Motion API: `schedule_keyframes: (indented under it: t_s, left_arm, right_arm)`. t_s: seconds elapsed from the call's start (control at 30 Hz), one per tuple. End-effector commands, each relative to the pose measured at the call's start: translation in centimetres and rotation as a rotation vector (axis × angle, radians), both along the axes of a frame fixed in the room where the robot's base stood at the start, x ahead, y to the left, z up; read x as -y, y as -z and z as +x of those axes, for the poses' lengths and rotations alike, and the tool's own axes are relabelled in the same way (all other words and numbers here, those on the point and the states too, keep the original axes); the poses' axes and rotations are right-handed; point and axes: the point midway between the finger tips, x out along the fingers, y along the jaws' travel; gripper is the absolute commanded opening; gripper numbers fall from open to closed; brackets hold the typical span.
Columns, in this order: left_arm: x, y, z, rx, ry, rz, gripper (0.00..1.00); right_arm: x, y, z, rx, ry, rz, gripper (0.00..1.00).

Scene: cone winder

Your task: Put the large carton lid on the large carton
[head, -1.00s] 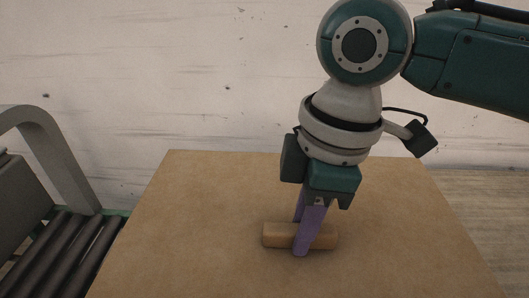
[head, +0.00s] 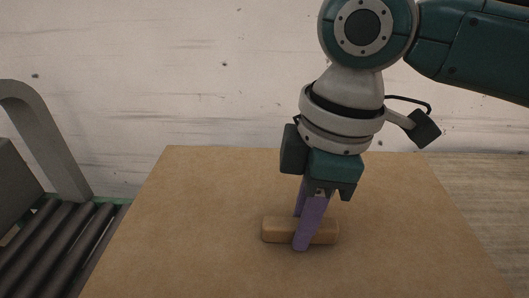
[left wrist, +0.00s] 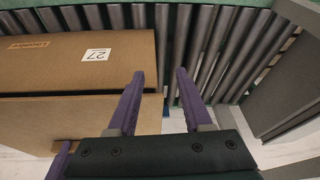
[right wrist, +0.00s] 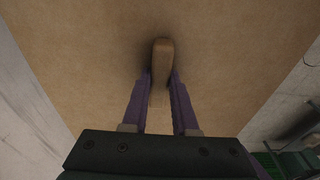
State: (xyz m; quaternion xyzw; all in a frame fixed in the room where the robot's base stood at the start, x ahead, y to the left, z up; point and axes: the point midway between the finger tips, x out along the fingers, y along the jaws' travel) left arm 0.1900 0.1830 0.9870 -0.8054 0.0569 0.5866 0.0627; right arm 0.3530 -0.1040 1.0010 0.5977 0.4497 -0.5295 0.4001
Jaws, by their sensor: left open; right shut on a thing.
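The large carton lid (head: 200,230) is a wide flat brown panel with a bar handle (head: 275,231) on top. My right gripper (head: 301,232) is shut on this handle, its purple fingers on either side; the right wrist view shows the grip too (right wrist: 160,80). In the left wrist view, the large carton (left wrist: 40,65) is a brown box face with a "27" label and orange print. The lid (left wrist: 100,115) shows there beside it, across a dark line; I cannot tell if they touch. My left gripper (left wrist: 160,76) is open and empty near the carton's edge. The head view hides the carton.
A roller conveyor (head: 60,235) with a grey arched frame (head: 50,140) stands left of the lid. Its rollers (left wrist: 200,50) run past the carton in the left wrist view, with a grey panel (left wrist: 285,95) at right. A pale wall (head: 150,70) is behind.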

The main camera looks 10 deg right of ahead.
Motion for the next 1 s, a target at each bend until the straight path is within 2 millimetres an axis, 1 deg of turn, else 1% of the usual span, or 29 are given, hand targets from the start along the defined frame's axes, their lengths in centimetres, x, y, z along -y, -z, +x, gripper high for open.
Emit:
schedule_keyframes:
  t_s: [0.9, 0.93, 1.0]
  left_arm:
    - [0.0, 0.9, 0.0, 0.001, 0.002, 0.001, 0.5]
    - [-0.1, 0.9, 0.0, 0.001, 0.002, 0.003, 0.5]
    - [-0.1, 0.9, 0.0, 0.002, 0.003, 0.004, 0.5]
  right_arm:
    - [-0.1, 1.9, 0.0, 0.0, -0.001, 0.001, 0.0]
    - [-0.1, 1.8, 0.0, 0.0, -0.001, 0.001, 0.29]
    - [-0.1, 1.8, 0.0, 0.0, -0.001, 0.001, 0.37]
